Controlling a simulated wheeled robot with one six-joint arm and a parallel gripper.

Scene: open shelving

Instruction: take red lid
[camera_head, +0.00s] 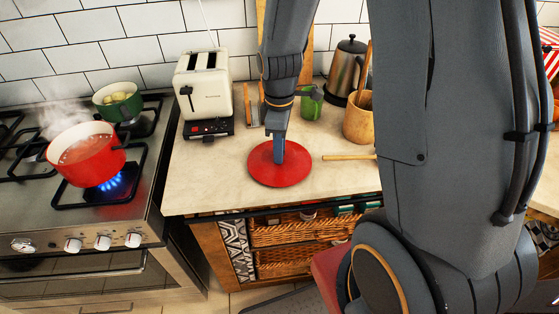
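The red lid (296,173) lies flat on the pale countertop, in front of the toaster and right of the stove. My gripper (279,158) points straight down over the middle of the lid. Its tip appears to be at or just above the lid's centre. The gripper covers the lid's centre, so a knob there is hidden. I cannot tell whether the fingers are open or shut, or touching the lid.
A steaming red pot (88,160) sits over a lit blue flame on the stove, with a green pot (118,108) behind it. A cream toaster (205,90), green cup (310,105), kettle (345,70) and wooden container (357,122) stand behind. A wooden stick (347,157) lies right of the lid.

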